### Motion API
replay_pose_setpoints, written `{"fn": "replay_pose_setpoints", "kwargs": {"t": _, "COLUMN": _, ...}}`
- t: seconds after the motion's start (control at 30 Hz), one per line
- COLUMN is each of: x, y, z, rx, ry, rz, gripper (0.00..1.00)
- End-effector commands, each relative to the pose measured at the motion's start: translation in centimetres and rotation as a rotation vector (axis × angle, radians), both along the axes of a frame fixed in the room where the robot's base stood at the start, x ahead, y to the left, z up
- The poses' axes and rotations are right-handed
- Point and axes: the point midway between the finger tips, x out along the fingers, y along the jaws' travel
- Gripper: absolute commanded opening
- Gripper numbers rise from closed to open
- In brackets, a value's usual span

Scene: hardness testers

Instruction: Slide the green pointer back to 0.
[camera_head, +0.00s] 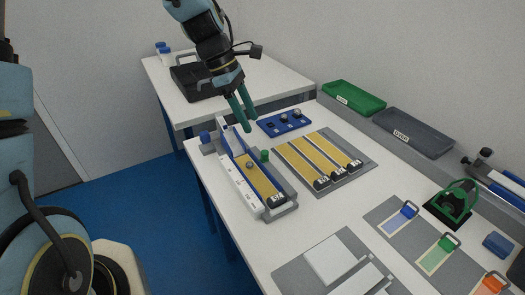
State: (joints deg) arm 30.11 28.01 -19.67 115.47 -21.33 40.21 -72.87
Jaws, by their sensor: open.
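A hardness tester (240,183) stands near the left edge of the white table. It has a white scale along its left side, a blue upright strip and a yellow bed with a grey ball on it. A small green piece, which looks like the green pointer (264,156), stands at the tester's right side, toward the far end. The scale marks are too small to read, so I cannot tell where 0 is. My gripper (251,124) has two teal fingers, apart and empty. It hangs above the tester's far end, a little behind and left of the green piece.
A grey board with yellow strips and black weights (322,183) lies right of the tester. A blue block with knobs (284,123) lies behind it. Green (354,97) and dark (413,132) trays line the wall. A black case (196,82) sits on the back table.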

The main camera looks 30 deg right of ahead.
Motion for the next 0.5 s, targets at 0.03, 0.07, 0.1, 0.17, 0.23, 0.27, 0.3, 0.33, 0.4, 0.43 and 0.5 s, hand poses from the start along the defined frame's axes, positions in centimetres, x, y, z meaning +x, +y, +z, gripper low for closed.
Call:
{"fn": "replay_pose_setpoints", "kwargs": {"t": 0.03, "x": -0.2, "y": -0.1, "z": -0.5, "rx": 0.002, "ry": 0.003, "rz": -0.001, "gripper": 0.56}}
{"fn": "replay_pose_setpoints", "kwargs": {"t": 0.07, "x": -0.3, "y": -0.1, "z": -0.8, "rx": 0.003, "ry": 0.003, "rz": -0.001, "gripper": 0.56}}
{"fn": "replay_pose_setpoints", "kwargs": {"t": 0.1, "x": -0.5, "y": -0.3, "z": -1.4, "rx": 0.003, "ry": 0.003, "rz": -0.002, "gripper": 0.56}}
{"fn": "replay_pose_setpoints", "kwargs": {"t": 0.17, "x": -0.9, "y": -0.5, "z": -2.4, "rx": 0.005, "ry": 0.004, "rz": -0.003, "gripper": 0.56}}
{"fn": "replay_pose_setpoints", "kwargs": {"t": 0.23, "x": -1.3, "y": -0.9, "z": -3.7, "rx": 0.004, "ry": 0.004, "rz": -0.005, "gripper": 0.56}}
{"fn": "replay_pose_setpoints", "kwargs": {"t": 0.27, "x": -1.5, "y": -1.0, "z": -4.2, "rx": 0.004, "ry": 0.003, "rz": -0.004, "gripper": 0.56}}
{"fn": "replay_pose_setpoints", "kwargs": {"t": 0.3, "x": -1.7, "y": -1.2, "z": -4.9, "rx": 0.004, "ry": 0.003, "rz": -0.004, "gripper": 0.56}}
{"fn": "replay_pose_setpoints", "kwargs": {"t": 0.33, "x": -1.8, "y": -1.3, "z": -5.4, "rx": 0.003, "ry": 0.003, "rz": -0.004, "gripper": 0.56}}
{"fn": "replay_pose_setpoints", "kwargs": {"t": 0.4, "x": -2.1, "y": -1.6, "z": -6.5, "rx": 0.003, "ry": 0.001, "rz": -0.002, "gripper": 0.56}}
{"fn": "replay_pose_setpoints", "kwargs": {"t": 0.43, "x": -2.3, "y": -1.7, "z": -6.9, "rx": 0.002, "ry": 0.002, "rz": -0.002, "gripper": 0.56}}
{"fn": "replay_pose_setpoints", "kwargs": {"t": 0.5, "x": -2.5, "y": -2.0, "z": -7.8, "rx": 0.002, "ry": 0.001, "rz": -0.003, "gripper": 0.56}}
